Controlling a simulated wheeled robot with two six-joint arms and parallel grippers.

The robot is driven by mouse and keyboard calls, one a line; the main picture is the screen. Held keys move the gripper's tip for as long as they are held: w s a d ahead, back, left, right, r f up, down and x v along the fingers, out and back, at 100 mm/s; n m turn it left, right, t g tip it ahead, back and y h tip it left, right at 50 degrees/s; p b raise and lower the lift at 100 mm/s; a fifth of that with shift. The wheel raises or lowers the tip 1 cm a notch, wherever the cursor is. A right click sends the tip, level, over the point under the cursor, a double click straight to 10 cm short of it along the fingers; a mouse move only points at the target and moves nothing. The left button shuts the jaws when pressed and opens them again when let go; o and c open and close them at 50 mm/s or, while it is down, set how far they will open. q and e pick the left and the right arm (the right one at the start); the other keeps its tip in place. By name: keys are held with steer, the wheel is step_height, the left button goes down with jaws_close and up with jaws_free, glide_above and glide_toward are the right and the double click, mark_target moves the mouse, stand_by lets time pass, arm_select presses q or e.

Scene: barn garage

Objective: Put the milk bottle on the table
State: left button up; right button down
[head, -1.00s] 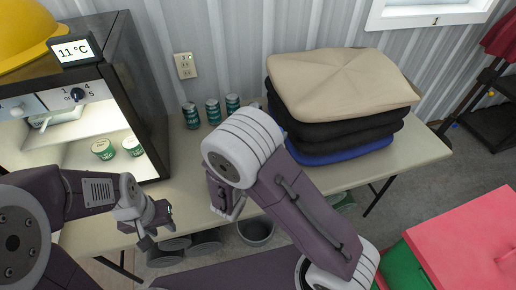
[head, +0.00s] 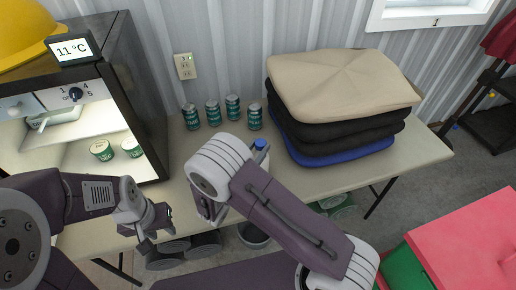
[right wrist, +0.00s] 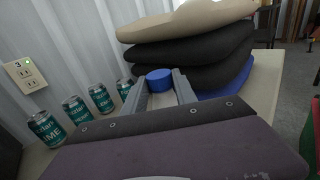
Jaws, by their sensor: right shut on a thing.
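The milk bottle, white with a blue cap (head: 260,144), shows beside my right arm in the head view, over the folding table (head: 418,157). In the right wrist view its blue cap (right wrist: 159,79) is between the two fingers of my right gripper (right wrist: 160,97), which is shut on it. The bottle looks upright. Its base is hidden, so I cannot tell whether it touches the table. My left gripper (head: 158,232) is empty, fingers apart, by the table's front left edge.
Several green cans (head: 212,113) stand along the back of the table. A stack of folded cushions (head: 340,85) is right of the bottle. A lit cabinet (head: 150,95) stands at the left end. A pink-lidded box (head: 465,240) is at the right.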

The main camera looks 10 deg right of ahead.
steer(key=c, duration=1.4)
jaws_free()
steer(key=shift+f, duration=0.15)
steer(key=o, duration=0.4)
steer(key=shift+r, duration=0.25)
steer(key=v, duration=1.2)
